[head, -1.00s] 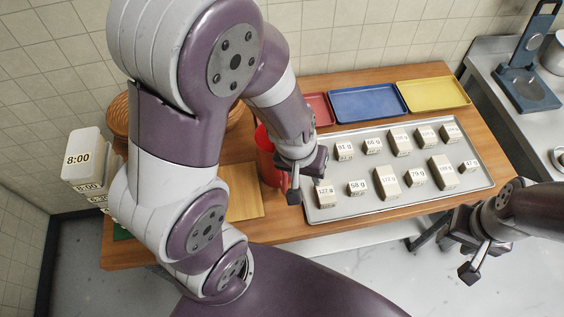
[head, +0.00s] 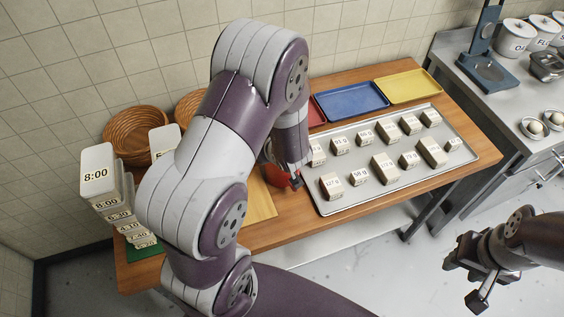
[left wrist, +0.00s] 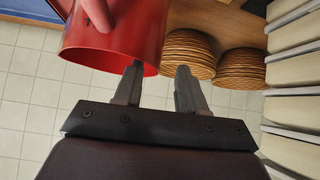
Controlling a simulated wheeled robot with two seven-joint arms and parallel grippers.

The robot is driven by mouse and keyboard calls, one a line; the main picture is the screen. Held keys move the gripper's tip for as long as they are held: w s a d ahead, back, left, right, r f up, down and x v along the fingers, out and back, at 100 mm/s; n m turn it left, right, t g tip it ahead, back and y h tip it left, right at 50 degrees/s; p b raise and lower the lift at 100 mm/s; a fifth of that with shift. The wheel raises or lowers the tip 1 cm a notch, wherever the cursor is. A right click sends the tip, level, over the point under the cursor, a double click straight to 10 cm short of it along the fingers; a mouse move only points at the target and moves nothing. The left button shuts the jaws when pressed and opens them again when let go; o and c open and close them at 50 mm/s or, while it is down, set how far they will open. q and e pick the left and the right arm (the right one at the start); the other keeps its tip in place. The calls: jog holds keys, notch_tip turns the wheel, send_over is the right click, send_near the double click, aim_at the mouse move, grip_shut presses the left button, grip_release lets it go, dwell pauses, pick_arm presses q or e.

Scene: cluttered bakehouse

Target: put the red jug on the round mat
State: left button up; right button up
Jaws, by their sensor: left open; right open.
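The red jug (head: 278,178) stands on the wooden table and is mostly hidden behind my left forearm in the head view. In the left wrist view the jug (left wrist: 110,38) fills the upper left, with its open rim towards the fingers. My left gripper (left wrist: 158,88) is open, with one finger overlapping the jug's rim; I cannot tell whether they touch. In the head view only a bit of the left gripper (head: 295,183) shows beside the jug. My right gripper (head: 467,280) is open and empty, off the table's front. I cannot make out the round mat.
A metal tray (head: 334,209) with several weight-labelled blocks lies right of the jug. Blue (head: 352,101) and yellow (head: 408,86) trays lie behind it. Wicker baskets (head: 137,132) and time-labelled blocks (head: 99,177) stand at the left. A wooden board (head: 262,204) lies left of the jug.

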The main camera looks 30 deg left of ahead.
pick_arm(q)
jog(key=w+f, duration=0.1)
jog(key=w+a+f, duration=0.1)
jog(key=shift+w+a+f, duration=0.2)
jog(key=shift+a+f, duration=0.05)
jog(key=shift+f, duration=0.05)
jog(key=shift+s, duration=0.1)
jog(key=shift+c, duration=0.3)
jog(key=shift+s+r, duration=0.2)
jog(key=shift+s, duration=0.05)
grip_shut()
jog(key=shift+w, duration=0.15)
jog(key=shift+f, duration=0.1)
